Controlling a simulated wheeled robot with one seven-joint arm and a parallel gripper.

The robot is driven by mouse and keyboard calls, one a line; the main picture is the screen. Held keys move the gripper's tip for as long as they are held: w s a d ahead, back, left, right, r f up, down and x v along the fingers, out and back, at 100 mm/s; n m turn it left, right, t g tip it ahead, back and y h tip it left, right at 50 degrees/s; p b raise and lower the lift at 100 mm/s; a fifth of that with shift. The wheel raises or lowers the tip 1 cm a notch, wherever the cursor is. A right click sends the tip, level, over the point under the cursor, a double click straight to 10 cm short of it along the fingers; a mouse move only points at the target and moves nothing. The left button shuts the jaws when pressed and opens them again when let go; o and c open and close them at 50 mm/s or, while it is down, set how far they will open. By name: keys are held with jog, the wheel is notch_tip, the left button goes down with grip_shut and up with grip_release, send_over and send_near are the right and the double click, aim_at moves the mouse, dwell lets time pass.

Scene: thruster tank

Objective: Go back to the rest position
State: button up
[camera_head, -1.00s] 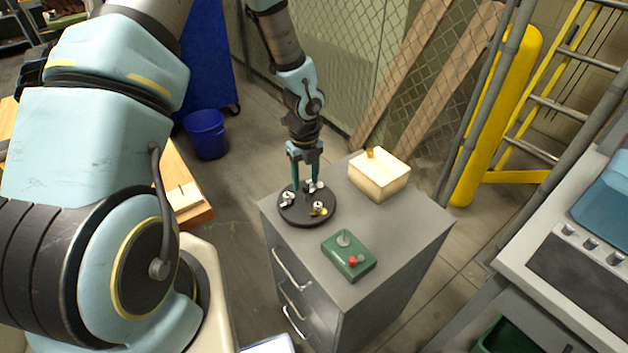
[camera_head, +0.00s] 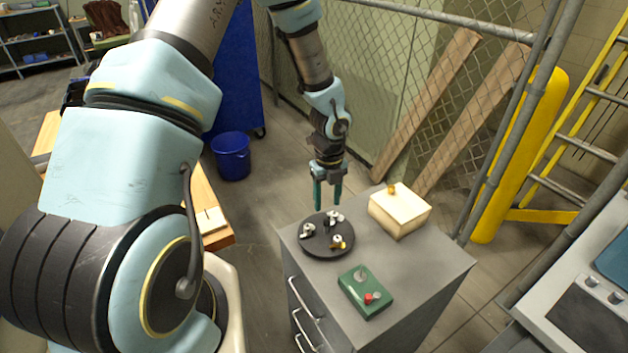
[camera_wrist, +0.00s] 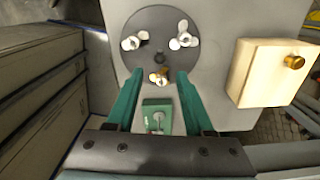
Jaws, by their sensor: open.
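My gripper (camera_head: 327,207) hangs above the back left of the grey cabinet, its green fingers apart and pointing down. Nothing is between the fingers.
The grey cabinet (camera_head: 415,290) also bears a green control box (camera_head: 365,292) with a red button and a cream box (camera_head: 400,212) with a brass knob. A blue bucket (camera_head: 231,156), a mesh fence (camera_head: 400,80) and a yellow post (camera_head: 520,160) stand around. Air above the cabinet is free.

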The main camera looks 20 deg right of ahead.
jog(key=w+a+r+n+b, duration=0.25)
jog(key=a+r+n, duration=0.65)
jog(key=a+n, duration=0.5)
jog(key=s+a+r+n+b, duration=0.1)
jog(key=s+a+r+n, duration=0.2)
jog(key=a+n, duration=0.3)
jog(key=s+a+r+n+t+b, duration=0.1)
jog(key=a+n, duration=0.5)
jog(key=n, duration=0.7)
jog(key=s+r+b, duration=0.1)
jog(key=s+r, duration=0.1)
jog(key=s, duration=0.1)
jog(key=shift+r+t, duration=0.3)
